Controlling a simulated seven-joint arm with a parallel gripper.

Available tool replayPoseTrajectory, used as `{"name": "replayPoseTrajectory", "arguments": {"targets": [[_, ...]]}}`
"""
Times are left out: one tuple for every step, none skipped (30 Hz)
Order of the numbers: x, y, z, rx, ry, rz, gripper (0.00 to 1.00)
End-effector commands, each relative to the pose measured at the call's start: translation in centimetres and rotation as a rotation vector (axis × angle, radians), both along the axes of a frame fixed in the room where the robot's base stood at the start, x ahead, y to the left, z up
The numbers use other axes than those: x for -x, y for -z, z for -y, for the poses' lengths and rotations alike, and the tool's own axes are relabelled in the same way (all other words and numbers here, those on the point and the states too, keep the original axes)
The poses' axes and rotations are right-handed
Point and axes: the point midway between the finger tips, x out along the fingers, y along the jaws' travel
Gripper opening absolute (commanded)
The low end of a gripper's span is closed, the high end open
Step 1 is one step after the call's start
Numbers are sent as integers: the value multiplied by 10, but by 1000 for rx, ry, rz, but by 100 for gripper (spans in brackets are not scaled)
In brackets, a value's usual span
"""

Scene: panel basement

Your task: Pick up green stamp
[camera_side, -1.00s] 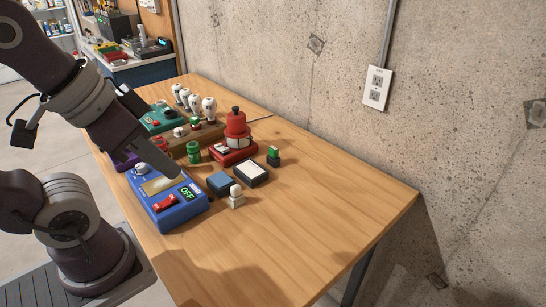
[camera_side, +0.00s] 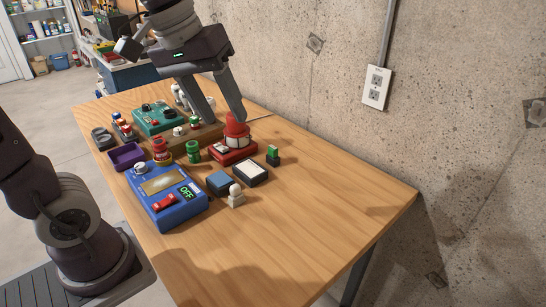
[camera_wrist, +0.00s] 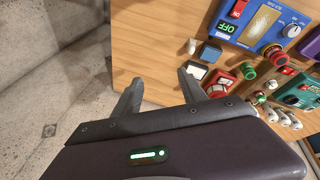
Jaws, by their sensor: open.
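The green stamp (camera_side: 273,155), a small upright block with a green top and dark lower part, stands on the wooden table (camera_side: 310,200) in the side view, right of the red beacon. I cannot make it out in the wrist view; a finger may hide it. My gripper (camera_side: 227,118) is open and empty, with its fingers pointing down near the red beacon, left of and higher in the picture than the stamp. In the wrist view my gripper (camera_wrist: 158,79) shows two spread fingers with bare table between them.
The red beacon (camera_side: 236,124) on its red base is close to the fingers. An ink pad (camera_side: 252,173), a blue block (camera_side: 220,182), a white stamp (camera_side: 236,197), a green cylinder (camera_side: 193,152) and a blue OFF box (camera_side: 164,213) stand nearby. The table's right side is clear.

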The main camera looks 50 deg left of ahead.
Motion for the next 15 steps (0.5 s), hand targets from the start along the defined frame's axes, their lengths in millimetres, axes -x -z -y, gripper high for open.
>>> {"name": "replayPoseTrajectory", "arguments": {"targets": [[-35,5,-14,48,-116,-55,49],[-57,9,-23,77,-193,-85,49],[-85,18,-36,113,-299,-126,49],[-106,27,-47,137,-378,-157,49],[-125,38,-59,154,-455,-186,49],[-150,57,-75,175,-556,-225,49],[-166,72,-86,187,-627,-252,49],[-180,88,-96,196,-693,-277,49],[-196,109,-109,204,-772,-307,49],[-205,124,-118,207,-824,-326,49],[-213,138,-125,209,-870,-344,49],[-221,156,-133,210,-921,-364,49],[-225,167,-138,209,-951,-377,49],[-228,176,-141,210,-976,-386,49],[-231,185,-145,209,-1001,-396,49]]}}
